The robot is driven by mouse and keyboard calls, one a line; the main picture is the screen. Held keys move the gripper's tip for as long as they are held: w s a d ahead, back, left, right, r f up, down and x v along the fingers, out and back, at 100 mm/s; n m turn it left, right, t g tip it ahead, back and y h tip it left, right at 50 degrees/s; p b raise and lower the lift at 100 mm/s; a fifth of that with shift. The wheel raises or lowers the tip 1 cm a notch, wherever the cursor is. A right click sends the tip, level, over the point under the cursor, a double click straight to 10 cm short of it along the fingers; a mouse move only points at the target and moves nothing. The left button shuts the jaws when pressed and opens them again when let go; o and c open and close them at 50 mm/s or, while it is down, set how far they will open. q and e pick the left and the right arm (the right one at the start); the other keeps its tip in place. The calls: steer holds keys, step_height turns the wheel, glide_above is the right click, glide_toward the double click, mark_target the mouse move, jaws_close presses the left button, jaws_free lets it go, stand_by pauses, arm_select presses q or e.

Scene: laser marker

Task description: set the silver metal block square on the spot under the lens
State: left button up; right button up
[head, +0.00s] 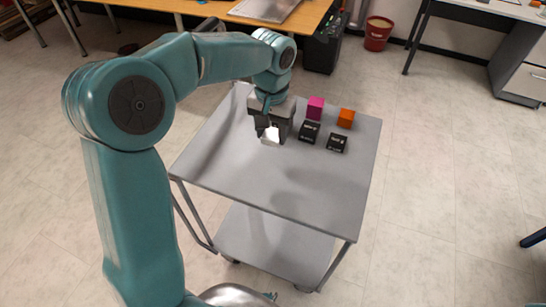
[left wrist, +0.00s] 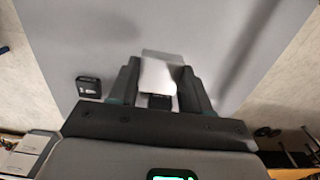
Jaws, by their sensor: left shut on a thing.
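The silver metal block (head: 271,135) looks bright and pale in the head view. It hangs between the fingers of my left gripper (head: 271,129), over the left back part of the grey cart top (head: 270,180). In the left wrist view the pale block (left wrist: 157,74) sits between the two dark fingers of the left gripper (left wrist: 159,72), which is shut on it. Part of the block is hidden by the fingers. I cannot tell whether it touches the cart top. No laser lens or marked spot can be made out. My right gripper is not in view.
Right of the gripper are a magenta cube (head: 315,107), an orange cube (head: 346,118) and two black boxes (head: 310,132) (head: 337,142). A black box (left wrist: 88,87) also shows in the left wrist view. The front of the cart is clear. A wooden desk (head: 225,8) stands behind.

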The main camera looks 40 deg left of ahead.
mark_target(272, 167)
arm_select(q)
step_height(272, 167, down, 11)
steer(key=shift+r, duration=0.15)
steer(key=shift+r, duration=0.1)
steer(key=shift+f+b, duration=0.2)
steer(key=shift+b, duration=0.1)
steer(key=o, duration=1.2)
steer(key=shift+r, duration=0.1)
